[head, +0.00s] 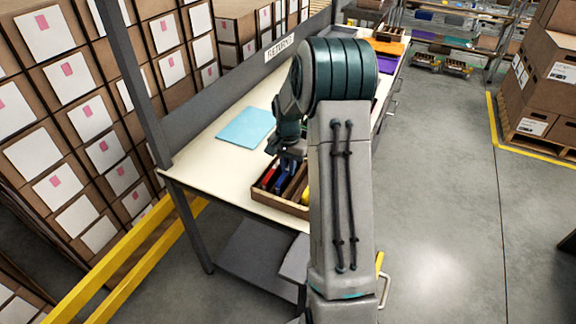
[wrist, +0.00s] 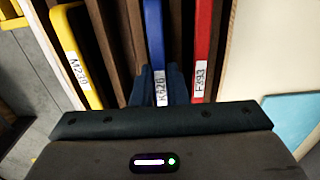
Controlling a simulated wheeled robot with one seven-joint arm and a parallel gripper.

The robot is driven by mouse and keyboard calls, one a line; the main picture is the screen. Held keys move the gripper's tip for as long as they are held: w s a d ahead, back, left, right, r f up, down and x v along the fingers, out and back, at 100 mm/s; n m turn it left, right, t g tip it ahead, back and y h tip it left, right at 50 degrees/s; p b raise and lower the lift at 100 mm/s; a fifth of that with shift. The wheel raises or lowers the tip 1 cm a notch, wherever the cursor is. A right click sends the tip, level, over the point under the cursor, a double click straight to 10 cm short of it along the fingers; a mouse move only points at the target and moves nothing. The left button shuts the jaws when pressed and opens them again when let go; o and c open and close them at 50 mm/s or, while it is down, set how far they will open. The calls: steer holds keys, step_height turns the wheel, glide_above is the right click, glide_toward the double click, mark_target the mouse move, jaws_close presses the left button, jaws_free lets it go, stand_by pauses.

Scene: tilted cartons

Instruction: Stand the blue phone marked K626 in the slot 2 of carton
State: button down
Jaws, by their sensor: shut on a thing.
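The blue phone (wrist: 154,45) has a white label reading K626 and stands on edge between brown dividers of the carton (wrist: 119,45). My gripper (wrist: 158,82) is shut on the near end of this phone, with dark fingers on both sides of it. In the head view the blue phone (head: 282,183) shows in the carton (head: 278,204) on the table, below my gripper (head: 291,161). Slot numbers are not visible, and the lower part of the phone is hidden.
A red phone (wrist: 202,48) stands right of the blue one, and a yellow phone (wrist: 75,52) leans to the left, both in the carton. A light-blue sheet (head: 246,127) lies on the table (head: 212,160) behind. My arm covers the table's right part.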

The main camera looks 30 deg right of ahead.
steer(key=shift+f, duration=0.3)
stand_by(0.8)
stand_by(0.3)
steer(key=c, duration=1.3)
jaws_free()
steer(key=shift+c, duration=0.2)
step_height(320, 180, up, 14)
steer(key=b, duration=0.1)
step_height(320, 180, up, 7)
steer(key=p, duration=0.5)
steer(key=shift+p, duration=0.3)
